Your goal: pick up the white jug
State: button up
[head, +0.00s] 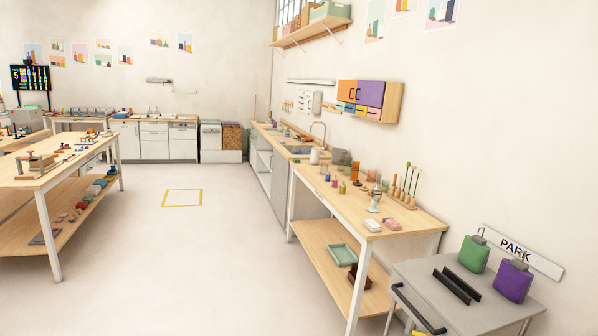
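A small white upright vessel (315,156) stands on the wooden workbench along the right wall, near the sink. It may be the white jug, but it is too small for me to make out a handle or spout. Darker vessels stand close to its right. My gripper does not show in the head view, so I cannot see it relative to the vessel.
The right workbench (392,236) holds bottles, a rack of rods and small blocks. A grey cart (440,312) with green and purple containers stands at the lower right. A table (62,174) stands left. The floor between (200,250) is clear.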

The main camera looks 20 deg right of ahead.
aim_at(315, 156)
jog(key=u, duration=0.15)
jog(key=i, duration=4.15)
jog(key=z, duration=0.3)
jog(key=i, duration=1.3)
jog(key=z, duration=0.45)
jog(key=i, duration=1.3)
jog(key=z, duration=0.75)
jog(key=i, duration=1.6)
jog(key=z, duration=0.45)
